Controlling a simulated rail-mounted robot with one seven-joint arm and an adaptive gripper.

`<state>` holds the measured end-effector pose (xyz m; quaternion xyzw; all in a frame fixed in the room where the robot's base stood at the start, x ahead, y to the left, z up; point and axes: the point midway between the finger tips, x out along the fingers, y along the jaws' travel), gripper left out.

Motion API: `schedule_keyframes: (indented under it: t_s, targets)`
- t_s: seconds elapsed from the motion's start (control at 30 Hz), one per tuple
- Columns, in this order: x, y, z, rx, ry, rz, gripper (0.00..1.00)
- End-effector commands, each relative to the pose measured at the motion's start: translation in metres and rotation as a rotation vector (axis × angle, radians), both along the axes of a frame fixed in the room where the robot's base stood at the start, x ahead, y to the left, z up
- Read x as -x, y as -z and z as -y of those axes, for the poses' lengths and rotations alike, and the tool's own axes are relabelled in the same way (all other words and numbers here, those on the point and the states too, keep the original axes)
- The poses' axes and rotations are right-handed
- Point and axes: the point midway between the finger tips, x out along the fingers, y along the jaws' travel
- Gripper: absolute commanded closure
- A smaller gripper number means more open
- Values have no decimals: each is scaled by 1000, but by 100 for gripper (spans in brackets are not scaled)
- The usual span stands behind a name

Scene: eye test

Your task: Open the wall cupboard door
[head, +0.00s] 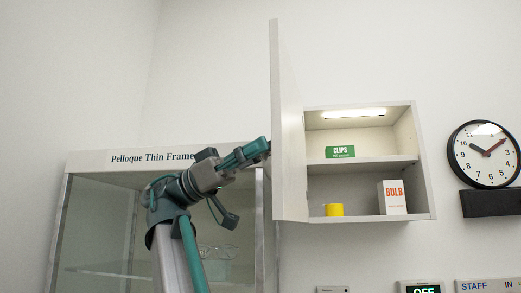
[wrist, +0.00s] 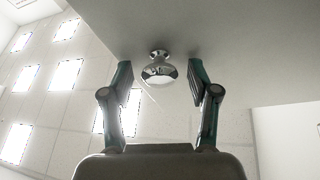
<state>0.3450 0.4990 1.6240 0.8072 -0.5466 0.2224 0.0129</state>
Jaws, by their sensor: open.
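The wall cupboard (head: 424,160) hangs on the wall right of centre in the head view. Its white door (head: 288,130) stands wide open, swung out from the left side, and the shelves show. My gripper (head: 264,148) is at the left face of the door, close to it. In the wrist view the door's underside and face (wrist: 235,50) fill the upper right. A shiny round knob (wrist: 159,71) on the door lies between the two open fingers of my gripper (wrist: 161,78), with gaps on both sides. The knob is hidden in the head view.
Inside the cupboard are a green clips box (head: 340,152), a yellow container (head: 333,210) and a bulb box (head: 392,197). A clock (head: 484,154) hangs at right. The wall above is clear.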

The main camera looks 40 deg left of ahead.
Motion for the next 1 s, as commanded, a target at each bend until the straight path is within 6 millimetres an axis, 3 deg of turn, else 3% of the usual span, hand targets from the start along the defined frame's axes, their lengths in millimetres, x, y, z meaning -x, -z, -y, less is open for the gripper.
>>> schedule_keyframes:
  t_s: [0.27,0.7,1.0]
  targets:
    - [4,4,-12,0,-1,0,40]
    - [27,33,-82,1,-1,0,40]
    - [36,44,-105,0,0,0,40]
